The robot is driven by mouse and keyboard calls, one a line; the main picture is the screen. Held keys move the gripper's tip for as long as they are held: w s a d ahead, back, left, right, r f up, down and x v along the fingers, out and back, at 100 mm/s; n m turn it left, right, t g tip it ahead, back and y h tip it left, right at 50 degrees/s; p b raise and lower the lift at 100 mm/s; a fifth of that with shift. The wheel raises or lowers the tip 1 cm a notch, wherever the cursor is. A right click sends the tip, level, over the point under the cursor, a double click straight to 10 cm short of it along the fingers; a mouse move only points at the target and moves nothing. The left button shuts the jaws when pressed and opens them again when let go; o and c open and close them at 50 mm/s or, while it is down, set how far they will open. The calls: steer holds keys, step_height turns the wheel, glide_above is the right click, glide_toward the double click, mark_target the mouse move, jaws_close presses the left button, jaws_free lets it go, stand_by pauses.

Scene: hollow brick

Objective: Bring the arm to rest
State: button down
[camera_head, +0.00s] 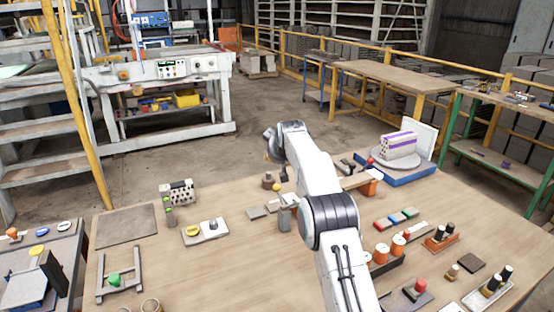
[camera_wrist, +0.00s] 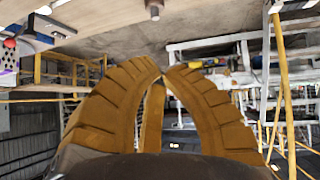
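My arm rises from the bottom edge of the head view over the wooden workbench (camera_head: 250,250), bends at a dark joint and reaches up and away to a second joint above the far edge. My gripper (camera_wrist: 162,70) shows in the wrist view as two curved, ribbed, yellow-brown fingers whose tips come together with nothing between them.
The front-middle bench is mostly clear. Yellow railings (camera_head: 300,75) stand beyond.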

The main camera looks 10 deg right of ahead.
stand_by(0.4)
steer(key=s+f+m+g, duration=0.1)
steer(key=s+f+g, duration=0.45)
steer(key=f, duration=0.85)
steer(key=s+a+f+g, duration=0.1)
steer(key=s+f+g, duration=0.3)
steer(key=s, duration=1)
steer(key=s+a+r, duration=0.1)
steer(key=s+r, duration=0.2)
steer(key=s, duration=0.8)
steer(key=s+a+r, duration=0.1)
steer(key=s+r, duration=0.2)
steer(key=s, duration=0.7)
steer(key=s+a+r, duration=0.1)
steer(key=s+r, duration=0.1)
steer(key=s, duration=0.9)
steer(key=s+r+t, duration=0.3)
steer(key=s+r, duration=0.1)
steer(key=r, duration=0.3)
steer(key=shift+r+t+y, duration=0.2)
steer(key=shift+t+y, duration=0.1)
steer(key=shift+t, duration=0.05)
